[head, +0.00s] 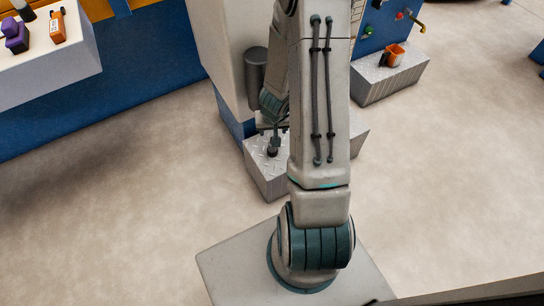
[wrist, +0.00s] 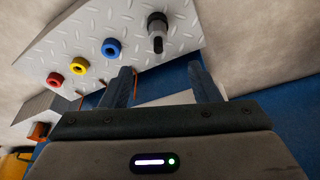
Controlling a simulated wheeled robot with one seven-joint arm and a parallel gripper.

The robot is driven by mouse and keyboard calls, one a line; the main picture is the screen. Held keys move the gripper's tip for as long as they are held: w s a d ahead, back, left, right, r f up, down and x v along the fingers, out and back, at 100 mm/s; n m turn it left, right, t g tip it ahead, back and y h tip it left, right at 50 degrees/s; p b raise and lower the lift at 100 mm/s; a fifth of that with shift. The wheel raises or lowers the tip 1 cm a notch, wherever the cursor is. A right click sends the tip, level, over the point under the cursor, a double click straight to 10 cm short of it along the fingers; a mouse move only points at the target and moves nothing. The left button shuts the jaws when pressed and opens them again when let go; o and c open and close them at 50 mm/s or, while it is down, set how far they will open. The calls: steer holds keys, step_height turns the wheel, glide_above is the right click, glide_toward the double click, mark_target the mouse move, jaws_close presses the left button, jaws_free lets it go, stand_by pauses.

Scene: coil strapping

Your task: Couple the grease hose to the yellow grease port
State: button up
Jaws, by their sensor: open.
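The yellow grease port (wrist: 79,66) is a ring on a grey tread-plate top (wrist: 75,30), between a red ring (wrist: 54,80) and a blue ring (wrist: 110,47) in the wrist view. A dark upright cylinder with a grey part (wrist: 157,30), which looks like the grease hose's end, stands on the same plate. It also shows in the head view (head: 273,146). My gripper (wrist: 160,68) is open and empty, its fingers apart and pointing toward the dark cylinder, which lies beyond the fingertips. In the head view my arm hides the coloured ports.
The tread-plate block (head: 262,178) stands beside a pale cabinet (head: 222,50). A pale bench (head: 45,70) with purple and orange items is at upper left. The floor in front is clear.

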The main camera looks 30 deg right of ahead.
steer(key=b+x, duration=0.4)
steer(key=x, duration=0.4)
steer(key=shift+s+d+f, duration=0.1)
steer(key=shift+d+f, duration=0.05)
steer(key=shift+f, duration=0.25)
steer(key=shift+b+x, duration=1.65)
steer(key=shift+x, duration=1.25)
steer(key=shift+r, duration=0.1)
steer(key=c, duration=1.1)
